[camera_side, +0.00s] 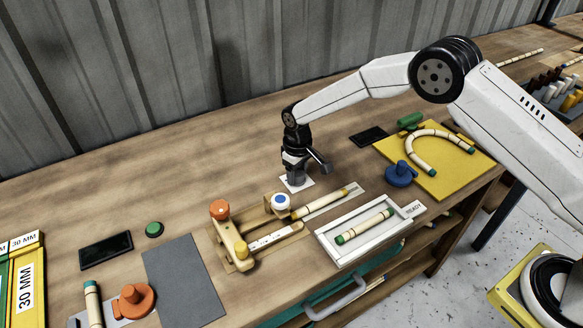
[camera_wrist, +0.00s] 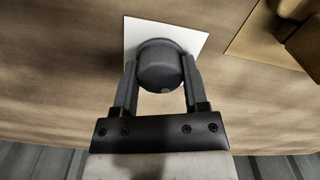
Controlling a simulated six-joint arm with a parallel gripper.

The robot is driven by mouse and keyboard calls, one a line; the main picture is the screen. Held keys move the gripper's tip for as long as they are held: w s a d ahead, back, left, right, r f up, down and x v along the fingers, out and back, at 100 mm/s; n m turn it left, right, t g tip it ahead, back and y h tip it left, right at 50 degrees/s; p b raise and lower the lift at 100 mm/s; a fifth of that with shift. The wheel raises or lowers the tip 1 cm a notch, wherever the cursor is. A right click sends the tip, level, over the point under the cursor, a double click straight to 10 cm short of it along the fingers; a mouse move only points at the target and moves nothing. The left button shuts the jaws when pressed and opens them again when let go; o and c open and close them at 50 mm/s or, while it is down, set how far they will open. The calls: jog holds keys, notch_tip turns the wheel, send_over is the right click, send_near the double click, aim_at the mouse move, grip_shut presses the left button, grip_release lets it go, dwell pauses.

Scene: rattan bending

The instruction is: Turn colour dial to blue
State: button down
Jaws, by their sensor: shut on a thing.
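A dark grey round dial (camera_wrist: 160,66) stands on a white square plate (camera_wrist: 190,38) in the wrist view. In the side view its white plate (camera_side: 297,184) lies on the bench, and the dial is mostly hidden under my gripper. My gripper (camera_wrist: 158,82) points down over the dial, with one finger against each side of it. It is shut on the dial. In the side view my gripper (camera_side: 296,172) is at the same plate. No colour marks show on the dial or plate, so its setting cannot be told.
A wooden jig (camera_side: 236,243) with orange and yellow knobs stands in front, left of a white tray (camera_side: 330,248) holding a rattan piece (camera_side: 365,226). A blue-and-white knob (camera_side: 280,202) is close by. A yellow board (camera_side: 447,180) lies right.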

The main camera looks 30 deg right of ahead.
aim_at(298, 172)
jog(key=n, duration=0.5)
dwell(0.4)
jog(key=shift+c, duration=0.5)
grip_release()
jog(key=shift+r, duration=0.1)
jog(key=shift+r, duration=3.85)
